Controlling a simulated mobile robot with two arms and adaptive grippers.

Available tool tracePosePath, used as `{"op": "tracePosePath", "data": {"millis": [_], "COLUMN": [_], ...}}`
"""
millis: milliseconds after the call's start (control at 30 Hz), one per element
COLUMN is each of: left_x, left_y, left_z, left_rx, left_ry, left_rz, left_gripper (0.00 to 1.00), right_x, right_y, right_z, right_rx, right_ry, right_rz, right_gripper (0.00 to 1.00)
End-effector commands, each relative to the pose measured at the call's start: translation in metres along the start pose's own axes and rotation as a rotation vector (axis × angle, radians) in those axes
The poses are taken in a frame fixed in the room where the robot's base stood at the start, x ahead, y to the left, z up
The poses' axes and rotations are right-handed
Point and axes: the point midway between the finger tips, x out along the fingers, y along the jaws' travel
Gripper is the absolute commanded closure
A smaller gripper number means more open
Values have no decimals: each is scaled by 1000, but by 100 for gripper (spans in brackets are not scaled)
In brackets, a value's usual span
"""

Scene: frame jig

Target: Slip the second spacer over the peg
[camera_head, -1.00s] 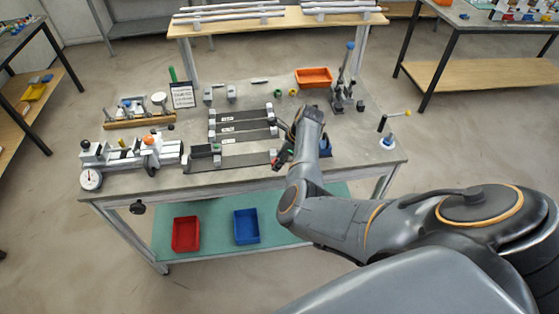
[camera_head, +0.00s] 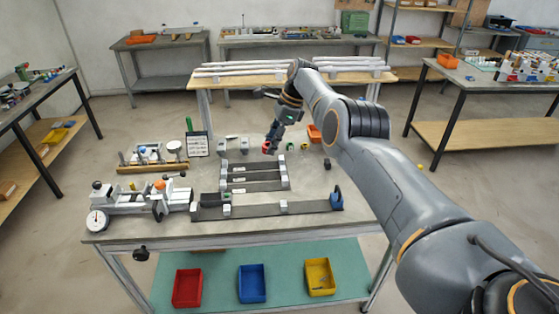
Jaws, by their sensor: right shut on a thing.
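My right gripper (camera_head: 271,142) reaches down over the back middle of the grey workbench, behind the frame jig. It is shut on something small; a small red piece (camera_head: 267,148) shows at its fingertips. Just right of it, small green ring-like pieces (camera_head: 291,148) rest on the bench. The frame jig (camera_head: 258,187) has dark bars with light grey blocks at their ends. A long front bar (camera_head: 255,211) carries a blue piece (camera_head: 336,200) at its right end. I cannot make out the peg clearly. My left gripper is not in view.
An orange bin (camera_head: 314,133) stands at the bench's back right, close to my right arm. A white clamp fixture with a dial (camera_head: 97,220) fills the left front. A sign (camera_head: 197,144) stands at the back left. Red, blue and yellow bins (camera_head: 319,277) sit on the lower shelf.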

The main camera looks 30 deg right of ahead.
Motion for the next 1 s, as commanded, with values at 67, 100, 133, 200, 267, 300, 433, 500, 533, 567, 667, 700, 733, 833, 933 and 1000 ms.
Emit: {"op": "tracePosePath", "data": {"millis": [67, 100, 133, 200, 267, 300, 433, 500, 533, 567, 667, 700, 733, 833, 933, 1000], "left_x": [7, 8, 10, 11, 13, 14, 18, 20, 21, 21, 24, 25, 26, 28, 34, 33], "left_y": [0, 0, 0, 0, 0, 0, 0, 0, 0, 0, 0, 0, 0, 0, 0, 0], "left_z": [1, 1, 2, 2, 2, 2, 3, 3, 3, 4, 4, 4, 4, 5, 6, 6], "left_rx": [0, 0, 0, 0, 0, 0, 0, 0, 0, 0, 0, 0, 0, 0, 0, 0], "left_ry": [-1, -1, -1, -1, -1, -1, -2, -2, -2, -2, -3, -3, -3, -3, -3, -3], "left_rz": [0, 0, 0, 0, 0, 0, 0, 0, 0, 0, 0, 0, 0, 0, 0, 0], "left_gripper": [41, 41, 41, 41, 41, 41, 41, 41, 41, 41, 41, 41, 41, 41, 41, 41], "right_x": [-11, -15, -17, -23, -27, -28, -34, -35, -36, -36, -37, -38, -38, -37, -34, -34], "right_y": [3, 6, 8, 13, 15, 17, 24, 28, 30, 32, 38, 41, 42, 49, 60, 62], "right_z": [17, 23, 28, 38, 44, 49, 64, 72, 75, 78, 87, 90, 93, 102, 115, 118], "right_rx": [-61, -91, -113, -156, -185, -206, -276, -313, -330, -344, -393, -412, -427, -482, -558, -587], "right_ry": [3, 6, 8, 10, 13, 13, 16, 16, 17, 16, 16, 16, 17, 15, 12, 10], "right_rz": [13, 26, 36, 55, 65, 72, 96, 111, 118, 124, 145, 154, 160, 184, 218, 231], "right_gripper": [99, 99, 99, 99, 99, 99, 99, 99, 99, 99, 99, 99, 99, 99, 99, 99]}}
